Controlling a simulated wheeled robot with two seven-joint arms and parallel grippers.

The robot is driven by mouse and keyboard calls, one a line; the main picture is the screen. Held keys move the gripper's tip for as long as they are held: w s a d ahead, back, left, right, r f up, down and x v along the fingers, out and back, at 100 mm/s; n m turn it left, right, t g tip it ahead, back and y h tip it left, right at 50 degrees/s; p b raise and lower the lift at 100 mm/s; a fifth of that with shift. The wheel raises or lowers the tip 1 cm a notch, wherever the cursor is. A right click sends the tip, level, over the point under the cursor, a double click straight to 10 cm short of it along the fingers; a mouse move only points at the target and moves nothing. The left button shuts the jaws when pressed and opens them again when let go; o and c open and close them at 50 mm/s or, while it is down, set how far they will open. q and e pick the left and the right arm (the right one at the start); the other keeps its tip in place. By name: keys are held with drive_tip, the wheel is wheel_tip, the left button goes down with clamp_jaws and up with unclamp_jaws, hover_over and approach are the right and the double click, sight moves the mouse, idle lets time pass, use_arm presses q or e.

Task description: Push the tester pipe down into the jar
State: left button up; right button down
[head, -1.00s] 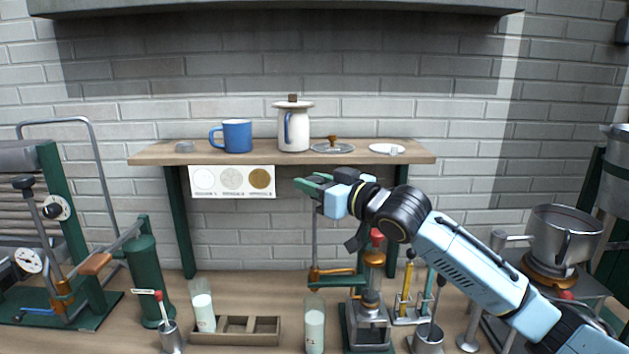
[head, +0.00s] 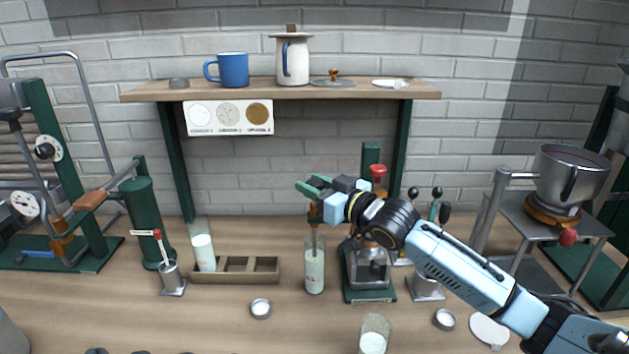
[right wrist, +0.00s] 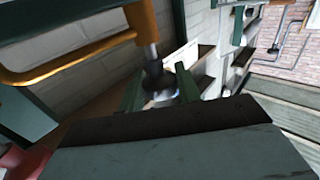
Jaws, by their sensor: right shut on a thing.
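The tester pipe (head: 314,240) is a thin grey upright rod with a dark knob on top. The knob (right wrist: 157,78) shows between the green fingers in the right wrist view. My right gripper (head: 316,187) is shut on it, above the jar. The jar (head: 314,272) is clear glass with white liquid inside and stands upright on the bench. The pipe's lower end is at the jar's mouth and looks to be inside the top part; the exact depth is hard to tell. An orange guide (head: 315,215) sits around the rod, partly hidden by the gripper. My left gripper is not clearly in view.
A metal stand with a red knob (head: 378,170) is close right of the jar. A wooden rack (head: 236,279) with another milk glass (head: 203,248) is to the left. A shelf (head: 360,92) is above.

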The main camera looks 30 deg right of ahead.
drive_tip(key=shift+f, duration=0.3)
drive_tip(key=c, duration=1)
unclamp_jaws()
drive_tip(key=shift+c, duration=0.2)
drive_tip(key=shift+r, duration=0.1)
drive_tip(key=v, duration=1.3)
drive_tip(key=shift+s, duration=0.15)
drive_tip(key=shift+d, duration=0.1)
